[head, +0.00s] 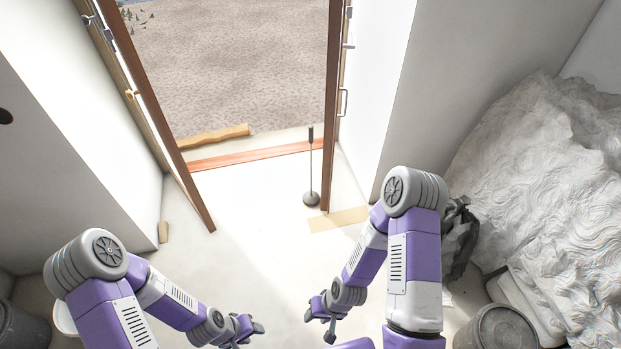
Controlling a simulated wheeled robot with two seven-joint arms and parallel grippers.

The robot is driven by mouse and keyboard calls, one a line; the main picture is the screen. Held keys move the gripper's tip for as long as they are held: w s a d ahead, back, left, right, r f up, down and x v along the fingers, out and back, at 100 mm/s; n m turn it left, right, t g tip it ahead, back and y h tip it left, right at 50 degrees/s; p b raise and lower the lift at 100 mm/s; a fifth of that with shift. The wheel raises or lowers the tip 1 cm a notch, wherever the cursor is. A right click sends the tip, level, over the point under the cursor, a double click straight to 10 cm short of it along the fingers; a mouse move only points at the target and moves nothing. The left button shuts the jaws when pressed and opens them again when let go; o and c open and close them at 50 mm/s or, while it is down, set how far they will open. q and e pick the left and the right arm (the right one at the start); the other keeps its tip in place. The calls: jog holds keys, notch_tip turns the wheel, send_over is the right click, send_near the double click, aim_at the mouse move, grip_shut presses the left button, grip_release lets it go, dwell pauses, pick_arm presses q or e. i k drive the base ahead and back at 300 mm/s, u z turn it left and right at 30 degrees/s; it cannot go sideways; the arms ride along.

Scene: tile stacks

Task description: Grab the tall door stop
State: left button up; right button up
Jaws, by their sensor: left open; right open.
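The tall door stop (311,197) stands upright on the floor in the doorway, close to the right door frame. It has a round dark base, a thin pole and a black grip at the top. My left gripper (249,335) is open and empty, low in the head view, well short of the door stop and to its left. My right gripper (319,322) is open and empty, below the door stop in the picture and clearly apart from it.
Open doors flank the doorway, a brown-edged one (160,120) on the left. A reddish threshold (250,155) crosses it. A tan board (338,219) lies right of the door stop. A covered pile (545,190) and a bin (497,329) fill the right. The middle floor is clear.

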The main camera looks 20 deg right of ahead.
aim_at(310, 199)
jog(key=u, duration=0.5)
jog(key=i, duration=1.55)
jog(key=z, duration=1.4)
jog(key=i, duration=1.05)
jog(key=z, duration=0.3)
